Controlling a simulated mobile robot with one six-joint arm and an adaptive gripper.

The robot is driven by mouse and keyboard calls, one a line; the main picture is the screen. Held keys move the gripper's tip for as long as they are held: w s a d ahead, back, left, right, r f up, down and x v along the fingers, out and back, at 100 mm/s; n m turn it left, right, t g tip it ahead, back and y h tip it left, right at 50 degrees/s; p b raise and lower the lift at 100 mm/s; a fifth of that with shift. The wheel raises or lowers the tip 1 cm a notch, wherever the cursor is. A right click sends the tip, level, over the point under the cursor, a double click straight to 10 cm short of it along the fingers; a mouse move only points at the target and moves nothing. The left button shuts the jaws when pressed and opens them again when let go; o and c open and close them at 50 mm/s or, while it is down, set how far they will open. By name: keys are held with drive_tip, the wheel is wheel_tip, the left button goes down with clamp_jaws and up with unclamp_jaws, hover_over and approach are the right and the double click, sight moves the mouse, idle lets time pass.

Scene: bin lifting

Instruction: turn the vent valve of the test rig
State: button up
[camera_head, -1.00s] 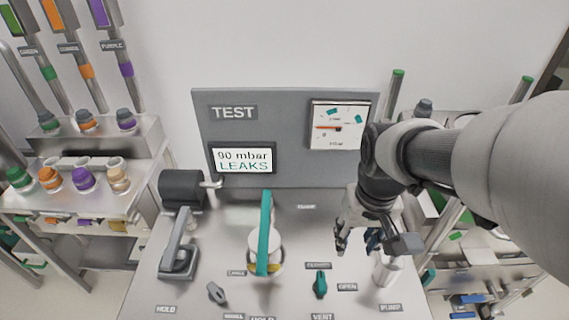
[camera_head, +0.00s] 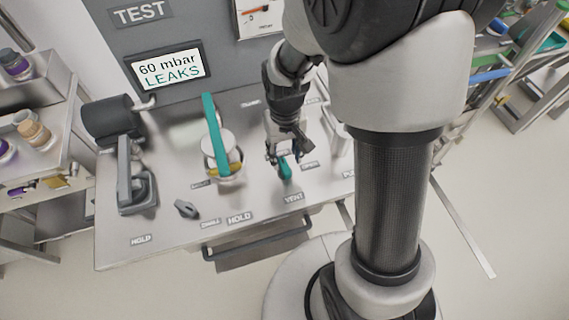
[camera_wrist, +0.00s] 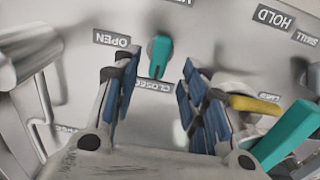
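The vent valve is a small teal handle (camera_head: 285,168) on the grey bench top of the test rig, just behind the VENT label. In the wrist view the teal handle (camera_wrist: 160,57) lies between the OPEN and CLOSED labels, pointing toward CLOSED. My gripper (camera_head: 284,157) is right over the handle in the head view. In the wrist view my gripper (camera_wrist: 160,100) is open, with its blue-padded fingers apart on both sides and the handle just beyond the tips, not touched. The rig's display (camera_head: 168,68) reads 60 mbar LEAKS.
A white canister (camera_head: 226,168) under a tall teal lever stands left of the valve. A grey knob (camera_head: 186,208) and a grey clamp (camera_head: 136,190) are farther left. A drawer handle (camera_head: 258,243) juts from the bench front.

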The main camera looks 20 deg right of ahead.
sight(285, 167)
wheel_tip(285, 167, down, 5)
drive_tip(key=shift+f+b, duration=0.15)
drive_tip(key=shift+b, duration=0.55)
drive_tip(key=shift+c, duration=0.5)
clamp_jaws()
